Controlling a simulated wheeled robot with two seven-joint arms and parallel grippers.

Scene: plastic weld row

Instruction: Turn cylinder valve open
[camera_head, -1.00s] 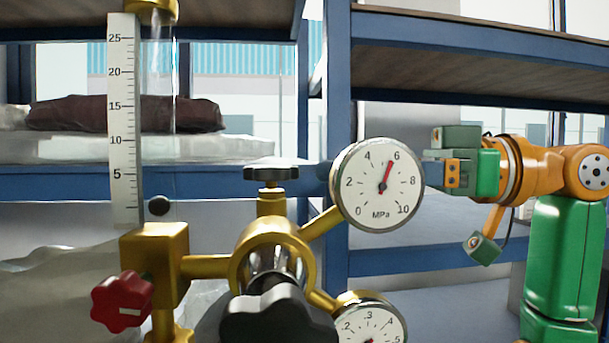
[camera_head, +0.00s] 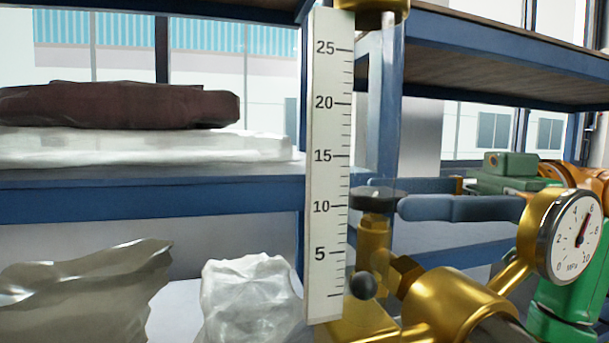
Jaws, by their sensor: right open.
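The black cylinder valve handwheel (camera_head: 372,199) sits on top of a brass valve stem (camera_head: 374,240), right of the flow tube scale. My right gripper (camera_head: 384,194) reaches in from the right, with its two blue-grey fingers apart. One finger passes behind the handwheel and the other ends at its near right side. I cannot tell whether either finger touches it. The brass regulator body (camera_head: 450,305) is in front, below the fingers. A round pressure gauge (camera_head: 572,238) on its arm shows its needle near 6 and hides part of the gripper's reach. My left gripper is out of view.
A white scale (camera_head: 327,165) and clear tube stand close in front, left of the handwheel. Blue shelves (camera_head: 150,200) behind hold a dark red bag (camera_head: 120,105) and white bags (camera_head: 140,147). Crumpled bags (camera_head: 248,300) lie lower left.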

